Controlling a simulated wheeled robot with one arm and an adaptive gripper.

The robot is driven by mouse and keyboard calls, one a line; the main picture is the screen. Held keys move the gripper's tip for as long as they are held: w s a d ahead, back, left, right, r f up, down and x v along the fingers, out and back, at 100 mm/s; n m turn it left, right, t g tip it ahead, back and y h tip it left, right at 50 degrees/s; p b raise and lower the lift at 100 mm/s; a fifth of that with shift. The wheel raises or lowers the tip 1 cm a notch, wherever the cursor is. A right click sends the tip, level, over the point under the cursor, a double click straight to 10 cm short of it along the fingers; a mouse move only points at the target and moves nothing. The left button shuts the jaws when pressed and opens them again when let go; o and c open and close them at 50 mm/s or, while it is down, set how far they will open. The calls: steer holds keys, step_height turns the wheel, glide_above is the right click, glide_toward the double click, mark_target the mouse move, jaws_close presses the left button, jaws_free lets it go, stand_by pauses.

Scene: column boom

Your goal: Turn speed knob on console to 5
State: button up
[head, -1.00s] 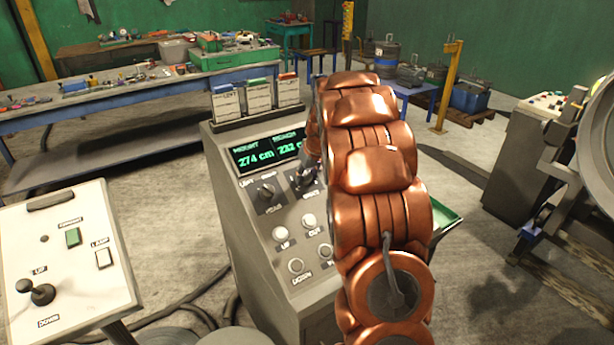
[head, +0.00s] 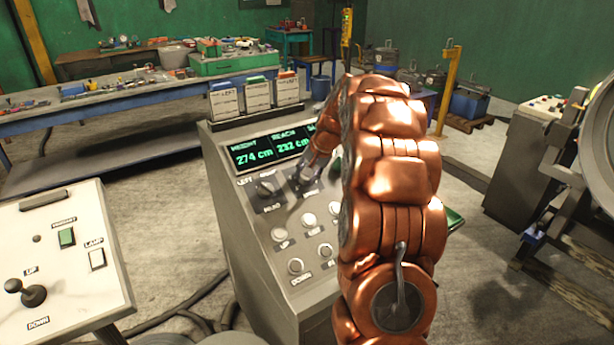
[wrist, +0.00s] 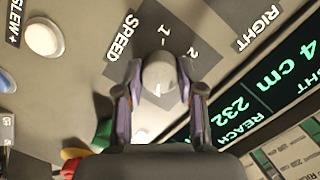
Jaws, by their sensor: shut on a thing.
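The console (head: 250,240) stands in the middle of the head view, with a sloping grey panel. Its speed knob is a pale round knob, seen in the wrist view (wrist: 158,75) beside the label SPEED (wrist: 122,36). The marks 1 and 2 show beyond the knob; other marks are hidden. A small white line shows on the knob, on the side towards my gripper. My gripper (wrist: 156,92) is shut on the knob, one finger on each side. In the head view my gripper (head: 302,184) reaches down to the panel, and my arm covers the panel's right part.
The display (head: 268,152) reads 274 cm and 232 cm. A LEFT/RIGHT switch (head: 266,190) and several round buttons sit close to the knob. File boxes (head: 257,95) stand behind the display. A white control box (head: 65,255) is at left.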

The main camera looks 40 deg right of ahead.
steer(key=m, duration=0.5)
steer(key=shift+m+t+p, duration=0.3)
steer(key=shift+t+p, duration=0.1)
steer(key=m+p, duration=0.1)
steer(key=m, duration=0.1)
steer(key=shift+s+m+t, duration=0.1)
steer(key=shift+m+t, duration=0.2)
steer(key=shift+m, duration=0.1)
steer(key=shift+m+y+p, duration=0.3)
steer(key=shift+m+p, duration=0.05)
steer(key=shift+m, duration=0.45)
steer(key=shift+f, duration=0.1)
steer(key=o, duration=1.1)
steer(key=shift+o, duration=0.2)
steer(key=v, duration=1.2)
